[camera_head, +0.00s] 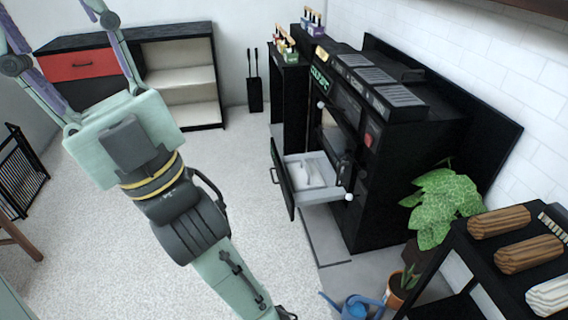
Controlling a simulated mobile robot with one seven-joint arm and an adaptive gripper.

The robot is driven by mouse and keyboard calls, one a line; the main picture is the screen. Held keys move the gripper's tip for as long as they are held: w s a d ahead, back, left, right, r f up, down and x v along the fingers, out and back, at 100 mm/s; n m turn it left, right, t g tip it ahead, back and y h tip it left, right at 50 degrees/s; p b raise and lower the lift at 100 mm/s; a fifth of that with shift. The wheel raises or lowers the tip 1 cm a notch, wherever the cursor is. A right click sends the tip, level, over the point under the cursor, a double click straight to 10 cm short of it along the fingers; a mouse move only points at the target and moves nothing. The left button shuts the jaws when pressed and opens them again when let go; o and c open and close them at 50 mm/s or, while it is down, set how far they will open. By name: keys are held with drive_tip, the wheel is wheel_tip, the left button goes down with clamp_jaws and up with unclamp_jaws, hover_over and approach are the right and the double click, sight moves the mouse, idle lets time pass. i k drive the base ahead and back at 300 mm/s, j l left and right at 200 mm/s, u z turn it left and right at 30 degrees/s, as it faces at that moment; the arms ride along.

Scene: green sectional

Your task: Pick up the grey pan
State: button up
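My gripper (52,25) is at the upper left, large and close to the camera. Its two mint and purple fingers are spread wide, with their tips cut off by the top edge. Nothing shows between them. An open drawer (283,192) juts from the black kitchen unit right of centre. A pale grey thing (313,172) lies inside it; I cannot tell whether it is the grey pan. My gripper is well to the left of the drawer and apart from it.
The black unit (395,135) stands along the right wall. A leafy plant (440,205), a blue watering can (354,306) and a black rack (478,232) are at lower right. A cabinet (160,70) stands at the back. Pale carpet (235,150) is clear between.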

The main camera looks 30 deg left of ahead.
sight(304, 175)
drive_tip(key=u, duration=0.75)
drive_tip(key=i+z, duration=0.1)
drive_tip(key=z, duration=0.35)
drive_tip(key=j+z, duration=0.15)
drive_tip(key=z, duration=0.35)
drive_tip(key=i+j+z, duration=0.1)
drive_tip(key=z, duration=0.35)
drive_tip(key=i+j+z, duration=0.1)
drive_tip(key=j+z, duration=0.25)
drive_tip(key=j, duration=0.25)
drive_tip(key=j+z, duration=0.4)
drive_tip(key=j, duration=0.15)
drive_tip(key=j+z, duration=0.15)
drive_tip(key=j, duration=0.45)
drive_tip(key=k+j+z, duration=0.2)
drive_tip(key=j, duration=1.05)
drive_tip(key=k+j, duration=0.15)
drive_tip(key=j, duration=1.4)
drive_tip(key=i, duration=0.4)
